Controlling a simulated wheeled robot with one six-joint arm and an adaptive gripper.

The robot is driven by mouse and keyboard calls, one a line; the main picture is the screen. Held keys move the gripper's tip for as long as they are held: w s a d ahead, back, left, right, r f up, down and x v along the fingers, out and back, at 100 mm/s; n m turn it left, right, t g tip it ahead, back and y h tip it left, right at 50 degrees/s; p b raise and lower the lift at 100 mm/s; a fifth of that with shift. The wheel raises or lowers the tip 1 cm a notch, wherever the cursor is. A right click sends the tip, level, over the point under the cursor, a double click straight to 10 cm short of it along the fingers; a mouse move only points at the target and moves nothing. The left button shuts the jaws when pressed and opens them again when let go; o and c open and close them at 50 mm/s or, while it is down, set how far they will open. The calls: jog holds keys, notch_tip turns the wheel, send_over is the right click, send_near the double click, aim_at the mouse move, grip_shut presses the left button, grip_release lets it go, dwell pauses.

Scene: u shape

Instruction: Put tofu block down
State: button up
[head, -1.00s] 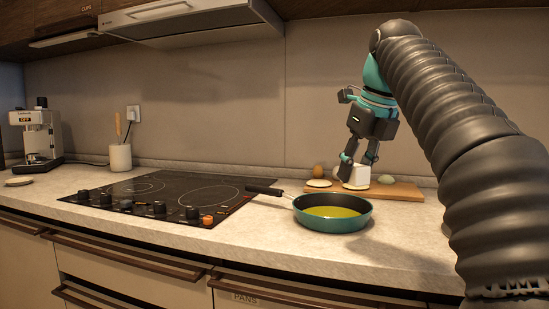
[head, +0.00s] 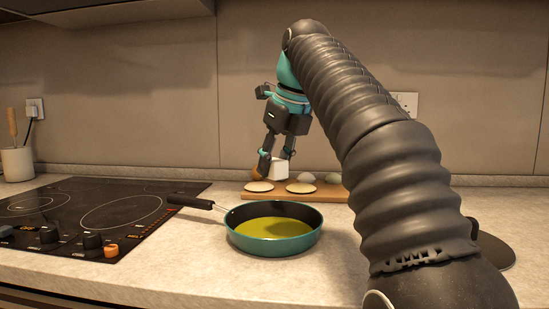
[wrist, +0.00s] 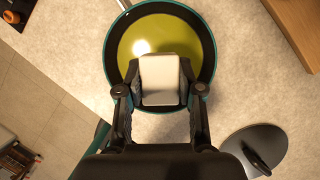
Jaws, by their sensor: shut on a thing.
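My gripper (head: 277,166) is shut on the white tofu block (head: 280,172). In the head view it holds the block in the air, in line with the wooden board behind the pan. In the wrist view the tofu block (wrist: 160,80) sits between the two fingers (wrist: 160,100) and overlaps the near part of the pan (wrist: 113,68). The teal pan (head: 272,246) stands on the counter with yellow-green liquid in it. The block's underside is hidden in the wrist view.
The wooden board (head: 330,196) bears flat pale rounds (head: 300,188) and other round items. The black cooktop (head: 60,220) is left of the pan, whose handle (head: 190,202) points towards it. A dark lid (wrist: 253,150) lies on the counter to the right.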

aim_at(274, 178)
notch_tip(274, 178, down, 8)
jog(key=shift+s+a+f, duration=0.1)
jog(key=shift+s, duration=0.05)
jog(key=shift+f+b, duration=0.65)
jog(key=shift+f, duration=0.3)
jog(key=o, duration=1.2)
jog(key=shift+r+p, duration=0.65)
jog(key=shift+r, duration=2.85)
